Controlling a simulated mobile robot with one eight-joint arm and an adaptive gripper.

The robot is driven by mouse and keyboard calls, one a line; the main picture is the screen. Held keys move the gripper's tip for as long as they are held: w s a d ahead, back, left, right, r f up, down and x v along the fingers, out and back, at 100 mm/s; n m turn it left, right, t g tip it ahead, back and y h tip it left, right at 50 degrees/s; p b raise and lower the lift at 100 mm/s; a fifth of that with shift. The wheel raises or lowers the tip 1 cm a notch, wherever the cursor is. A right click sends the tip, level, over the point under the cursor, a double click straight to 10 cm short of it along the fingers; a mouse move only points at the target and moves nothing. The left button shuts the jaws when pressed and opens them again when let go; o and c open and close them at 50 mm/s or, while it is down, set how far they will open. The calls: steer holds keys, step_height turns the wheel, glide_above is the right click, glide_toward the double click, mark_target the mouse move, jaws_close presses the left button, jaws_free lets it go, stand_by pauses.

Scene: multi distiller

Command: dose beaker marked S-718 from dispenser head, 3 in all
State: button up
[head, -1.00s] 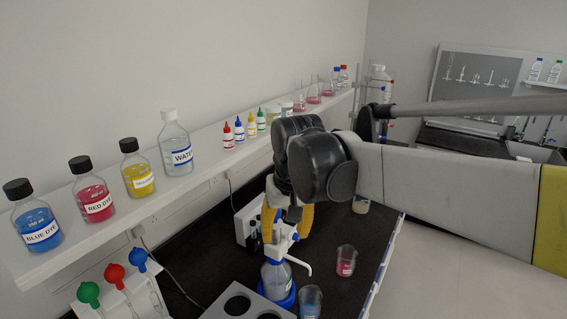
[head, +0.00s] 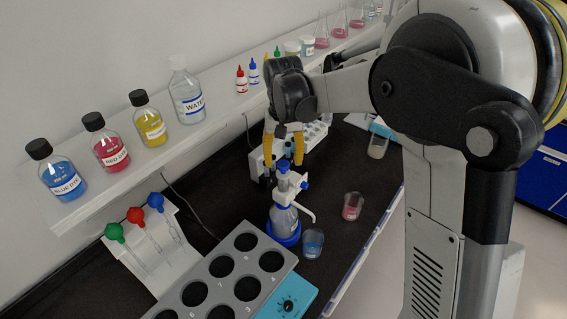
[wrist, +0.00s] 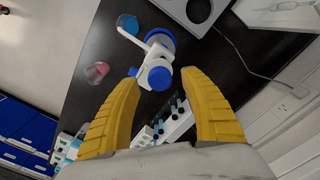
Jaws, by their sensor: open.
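The dispenser bottle (head: 285,222) stands on the black bench in a blue base, with a white and blue dispenser head (head: 287,183) and a spout to the right. In the wrist view the dispenser head (wrist: 157,72) lies just beyond my fingertips. My gripper (head: 283,160) is open and empty, pointing down above and just behind the head; its yellow fingers also show in the wrist view (wrist: 163,72). A beaker with blue liquid (head: 313,242) stands near the spout. A beaker with pink liquid (head: 352,206) is to its right. A third beaker (head: 377,147) is farther back. I cannot read any beaker marking.
A grey rack with round holes (head: 222,285) and a teal device (head: 288,300) stand in front of the dispenser. A white rack of vials (head: 313,135) is behind it. The wall shelf (head: 150,165) holds bottles at the left. Bare bench lies between the beakers and the right edge.

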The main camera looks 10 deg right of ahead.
mark_target(283, 163)
steer(key=shift+f, duration=0.9)
jaws_close()
steer(key=shift+r, duration=1.1)
jaws_free()
step_height(283, 163, up, 12)
